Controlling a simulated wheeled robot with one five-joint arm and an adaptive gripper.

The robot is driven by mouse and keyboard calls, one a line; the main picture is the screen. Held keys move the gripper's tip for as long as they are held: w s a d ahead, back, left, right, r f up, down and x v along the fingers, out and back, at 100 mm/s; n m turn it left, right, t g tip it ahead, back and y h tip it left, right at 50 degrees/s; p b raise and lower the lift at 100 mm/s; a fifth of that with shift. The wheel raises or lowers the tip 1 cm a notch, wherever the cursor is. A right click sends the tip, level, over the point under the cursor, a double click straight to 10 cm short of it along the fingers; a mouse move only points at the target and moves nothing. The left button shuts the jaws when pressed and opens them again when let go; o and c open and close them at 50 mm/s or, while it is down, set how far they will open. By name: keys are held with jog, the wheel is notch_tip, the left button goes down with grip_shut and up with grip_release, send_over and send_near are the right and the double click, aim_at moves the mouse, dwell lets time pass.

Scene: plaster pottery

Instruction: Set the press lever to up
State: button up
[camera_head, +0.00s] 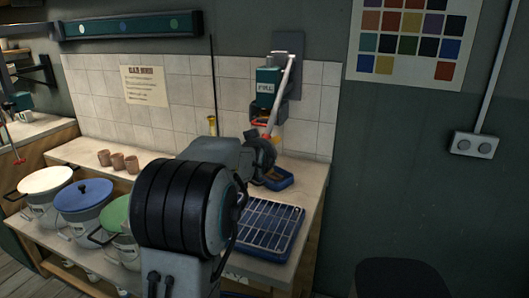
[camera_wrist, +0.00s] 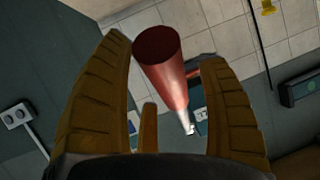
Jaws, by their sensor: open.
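The press is a teal box (camera_head: 268,84) marked "PULL", mounted on a grey plate on the tiled wall. Its silver lever (camera_head: 284,84) hangs slanting down from a pivot at the upper right. The lever's red grip (camera_head: 269,133) is at the low end, just above my wrist. In the wrist view the red grip (camera_wrist: 166,62) points end-on towards the camera, between the tips of my gripper (camera_wrist: 165,58). Contact on the right is unclear. My arm hides the area below the lever.
Several lidded pots, one with a blue lid (camera_head: 84,194), line the bench's front left. Clay cups (camera_head: 117,161) stand behind them.

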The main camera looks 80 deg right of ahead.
jog(key=shift+c, duration=0.2)
jog(key=shift+a, duration=0.1)
jog(key=c, duration=1.3)
jog(key=shift+o, duration=0.2)
jog(key=w+a+r+y+p, duration=0.1)
jog(key=a+r+y+p, duration=0.3)
jog(key=r+p, duration=0.7)
jog(key=shift+w+a+r+m+t, duration=0.35)
jog(key=shift+a+r, duration=0.1)
jog(key=shift+a, duration=0.5)
jog(key=o, duration=1.3)
jog(key=shift+f, duration=0.2)
jog(key=v, duration=1.2)
jog(key=shift+r, duration=0.1)
jog(key=shift+c, duration=0.3)
